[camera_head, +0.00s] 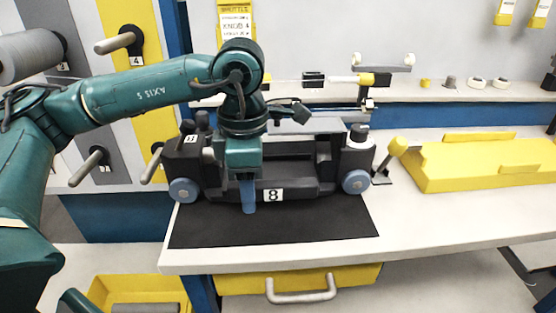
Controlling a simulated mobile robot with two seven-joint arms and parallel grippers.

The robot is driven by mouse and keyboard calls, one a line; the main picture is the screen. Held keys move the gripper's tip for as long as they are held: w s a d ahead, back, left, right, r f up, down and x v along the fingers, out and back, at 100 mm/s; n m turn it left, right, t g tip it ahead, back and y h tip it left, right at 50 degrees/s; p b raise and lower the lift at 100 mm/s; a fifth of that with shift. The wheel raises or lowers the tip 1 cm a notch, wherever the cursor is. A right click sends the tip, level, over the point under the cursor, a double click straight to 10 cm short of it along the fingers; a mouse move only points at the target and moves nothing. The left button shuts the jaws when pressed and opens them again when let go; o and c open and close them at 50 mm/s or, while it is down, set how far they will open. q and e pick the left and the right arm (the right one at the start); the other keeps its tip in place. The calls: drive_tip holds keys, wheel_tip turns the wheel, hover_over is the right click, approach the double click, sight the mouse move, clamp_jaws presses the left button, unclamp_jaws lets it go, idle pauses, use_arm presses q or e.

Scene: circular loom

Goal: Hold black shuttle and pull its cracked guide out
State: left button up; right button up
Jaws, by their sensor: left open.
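The black shuttle (325,165) stands on a black mat (290,230) on the workbench. It has blue-grey wheels at its front corners and a white label "8" on its front. My left gripper (248,208) points down in front of the shuttle's front face, just left of the label, and is open. Its blue fingers overlap one another from this angle, and I cannot tell whether they touch the shuttle. My left arm covers part of the shuttle's middle and top. I cannot pick out the cracked guide or any crack. My right gripper is not in view.
A yellow block-like tray (490,165) lies on the bench at right. A yellow-knobbed lever (397,147) stands just right of the shuttle. A rail with fittings runs behind. Below are a yellow drawer (350,275) and a yellow bin (110,290). The bench front at right is clear.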

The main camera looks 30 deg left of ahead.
use_arm(q)
wheel_tip(320, 180, up, 11)
drive_tip(key=shift+r, duration=0.2)
drive_tip(key=shift+s, duration=0.1)
